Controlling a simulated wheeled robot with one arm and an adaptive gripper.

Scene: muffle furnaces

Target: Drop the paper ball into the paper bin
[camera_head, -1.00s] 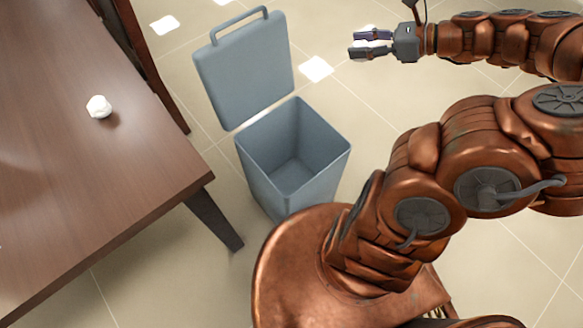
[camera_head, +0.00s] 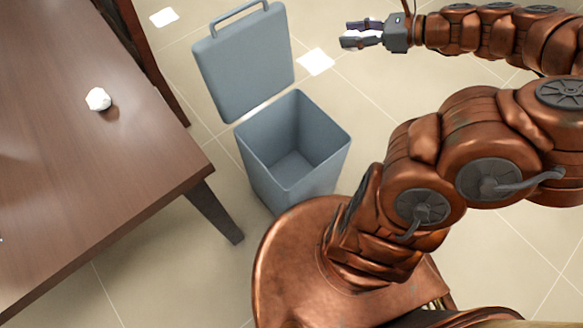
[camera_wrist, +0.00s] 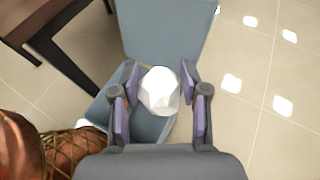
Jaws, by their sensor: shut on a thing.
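A white crumpled paper ball (camera_wrist: 159,91) is held between the two fingers of my gripper (camera_wrist: 160,100) in the wrist view. In the head view my gripper (camera_head: 362,34) is at the top, to the right of the open lid, with a bit of white between its fingers. The grey-blue paper bin (camera_head: 262,178) stands on the floor with its lid up, and its inside looks empty. In the wrist view the bin (camera_wrist: 150,128) shows behind the ball. A second white paper ball (camera_head: 98,99) lies on the brown table.
The brown table (camera_head: 70,190) is at the left, its corner and leg close to the bin. A dark brown wooden piece (camera_head: 150,60) stands behind it. The tiled floor (camera_head: 380,110) is clear between the bin and my arm.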

